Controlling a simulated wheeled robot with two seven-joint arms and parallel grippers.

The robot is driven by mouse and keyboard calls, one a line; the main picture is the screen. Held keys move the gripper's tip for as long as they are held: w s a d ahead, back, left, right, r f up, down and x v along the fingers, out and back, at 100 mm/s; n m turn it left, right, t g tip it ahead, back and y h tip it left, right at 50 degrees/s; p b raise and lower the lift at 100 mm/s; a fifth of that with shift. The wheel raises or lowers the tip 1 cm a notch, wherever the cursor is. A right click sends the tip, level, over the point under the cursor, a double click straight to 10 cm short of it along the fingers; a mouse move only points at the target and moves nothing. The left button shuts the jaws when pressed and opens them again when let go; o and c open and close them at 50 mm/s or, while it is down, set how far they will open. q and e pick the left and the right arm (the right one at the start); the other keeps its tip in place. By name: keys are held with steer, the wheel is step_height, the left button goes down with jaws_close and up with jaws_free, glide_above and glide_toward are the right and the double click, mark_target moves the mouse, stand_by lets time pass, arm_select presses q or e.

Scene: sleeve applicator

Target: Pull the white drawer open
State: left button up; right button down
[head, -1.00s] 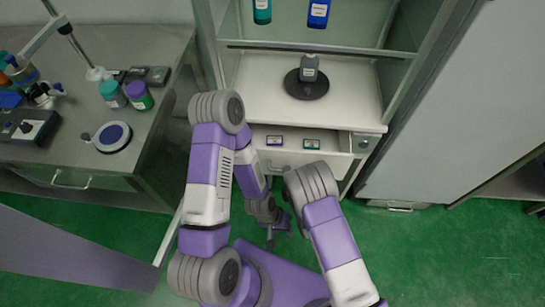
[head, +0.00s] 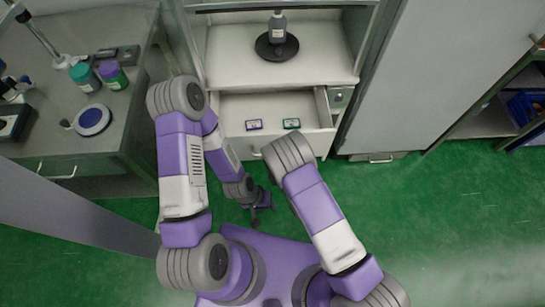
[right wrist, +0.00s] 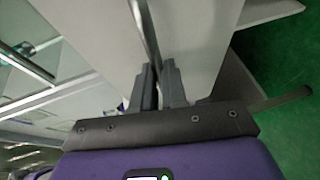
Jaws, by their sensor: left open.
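The white drawer (head: 238,146) is pulled out of the white cabinet, and its inside is visible from above. In the head view my right arm hides this gripper and most of the handle. My left gripper (head: 258,200) is open and empty, hanging low in front of the drawer, apart from it.
A grey bottle stands on a black round stand (head: 276,46) on the shelf above the drawer. A bench (head: 70,140) at the left holds jars and a round scale (head: 92,120). A grey panel stands right of the cabinet. Green floor is clear at the right front.

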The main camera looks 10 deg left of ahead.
steer(key=c, duration=1.2)
jaws_free()
steer(key=shift+o, duration=0.2)
steer(key=p+v, duration=0.1)
steer(key=v, duration=0.6)
steer(key=shift+s+d+p, duration=0.2)
steer(key=shift+p, duration=0.2)
